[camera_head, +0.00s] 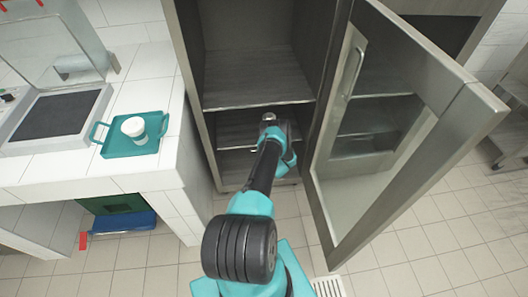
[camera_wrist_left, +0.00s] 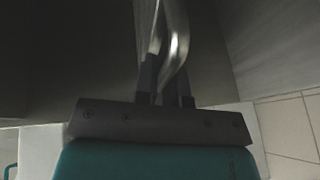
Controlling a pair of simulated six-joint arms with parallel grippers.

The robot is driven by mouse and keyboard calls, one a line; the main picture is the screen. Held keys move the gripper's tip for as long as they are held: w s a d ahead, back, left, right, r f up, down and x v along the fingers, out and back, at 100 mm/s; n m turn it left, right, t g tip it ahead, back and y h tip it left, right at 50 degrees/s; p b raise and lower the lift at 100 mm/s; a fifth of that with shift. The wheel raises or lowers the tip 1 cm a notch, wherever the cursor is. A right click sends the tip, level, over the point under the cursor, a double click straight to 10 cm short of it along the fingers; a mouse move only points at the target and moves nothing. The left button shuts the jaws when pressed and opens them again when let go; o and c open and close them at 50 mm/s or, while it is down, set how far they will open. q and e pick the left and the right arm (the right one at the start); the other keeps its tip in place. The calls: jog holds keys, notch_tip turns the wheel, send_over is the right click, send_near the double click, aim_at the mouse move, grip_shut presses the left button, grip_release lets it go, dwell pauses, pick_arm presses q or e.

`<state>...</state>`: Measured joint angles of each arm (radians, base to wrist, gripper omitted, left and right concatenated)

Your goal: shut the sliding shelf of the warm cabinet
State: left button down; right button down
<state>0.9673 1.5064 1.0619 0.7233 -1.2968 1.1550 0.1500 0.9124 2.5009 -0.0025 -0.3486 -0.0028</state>
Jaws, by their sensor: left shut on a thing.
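The warm cabinet (camera_head: 191,60) stands open at the back, its glass-paned door swung out to the right. Inside are an upper shelf (camera_head: 250,92) and a lower grey shelf (camera_head: 236,131). My left arm reaches into the cabinet, with the left gripper (camera_head: 269,123) at the front of the lower shelf, partly hidden by its own wrist. In the left wrist view, the left gripper (camera_wrist_left: 166,85) is shut on a curved metal handle (camera_wrist_left: 178,35). How far the lower shelf sticks out is hard to tell. My right gripper is not in view.
The open door (camera_head: 412,150) has its own vertical handle (camera_head: 353,72) and bounds the space on the right. A white tiled counter (camera_head: 110,172) at left holds a teal tray (camera_head: 118,150) with a white cup (camera_head: 134,128). The tiled floor is mostly clear.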

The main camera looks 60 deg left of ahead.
pick_arm(q)
jog(key=shift+w+a+r, duration=0.1)
jog(key=shift+a+r, duration=0.05)
jog(key=shift+a, duration=0.05)
jog(key=c, duration=1.2)
grip_release()
jog(key=shift+d, duration=0.1)
jog(key=d+r, duration=0.1)
jog(key=d, duration=0.4)
jog(key=w+d+r, duration=0.1)
jog(key=d, duration=0.5)
jog(key=d+r, duration=0.1)
jog(key=d, duration=0.5)
jog(key=shift+w, duration=0.25)
jog(key=a+f, duration=0.1)
jog(key=a, duration=0.4)
jog(key=s+a+f, duration=0.1)
jog(key=a, duration=0.4)
jog(key=a+f, duration=0.1)
jog(key=a, duration=0.4)
jog(key=shift+s+a, duration=0.2)
jog(key=shift+s, duration=0.05)
